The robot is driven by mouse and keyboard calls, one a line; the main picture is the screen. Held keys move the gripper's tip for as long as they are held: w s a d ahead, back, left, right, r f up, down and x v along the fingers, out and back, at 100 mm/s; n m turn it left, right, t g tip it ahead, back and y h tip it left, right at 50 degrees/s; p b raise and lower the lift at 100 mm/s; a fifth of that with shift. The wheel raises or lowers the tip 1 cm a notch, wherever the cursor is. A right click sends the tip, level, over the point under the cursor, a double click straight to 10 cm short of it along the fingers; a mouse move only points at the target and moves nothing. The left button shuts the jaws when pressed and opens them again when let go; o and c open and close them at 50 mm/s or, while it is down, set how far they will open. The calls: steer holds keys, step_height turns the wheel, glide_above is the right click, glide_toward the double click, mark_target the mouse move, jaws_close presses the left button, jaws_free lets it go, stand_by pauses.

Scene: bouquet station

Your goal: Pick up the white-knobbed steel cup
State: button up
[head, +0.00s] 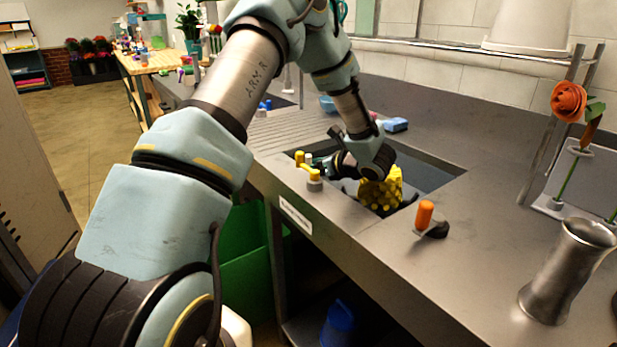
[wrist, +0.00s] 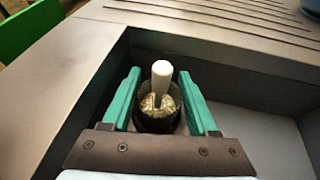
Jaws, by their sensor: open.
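The white-knobbed steel cup shows in the wrist view, with its upright white knob (wrist: 162,82) rising from a shiny metal middle with a dark round rim (wrist: 157,122). It is at a corner of the sunken grey basin (wrist: 240,95). My gripper (wrist: 160,76) is open, with one teal finger on each side of the cup and the knob between them. I cannot tell whether the fingers touch the cup. In the head view, my wrist hangs over the basin (head: 432,180) and mostly hides the cup.
A yellow knobbly object (head: 381,190) is in the basin beside my wrist. An orange-handled tool (head: 425,214) and a tall steel vase (head: 568,270) stand on the counter to the right. A blue sponge-like block (head: 396,125) lies behind the basin. A green bin (head: 245,260) is below the counter.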

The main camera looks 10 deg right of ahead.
jaws_close()
stand_by(0.3)
stand_by(0.3)
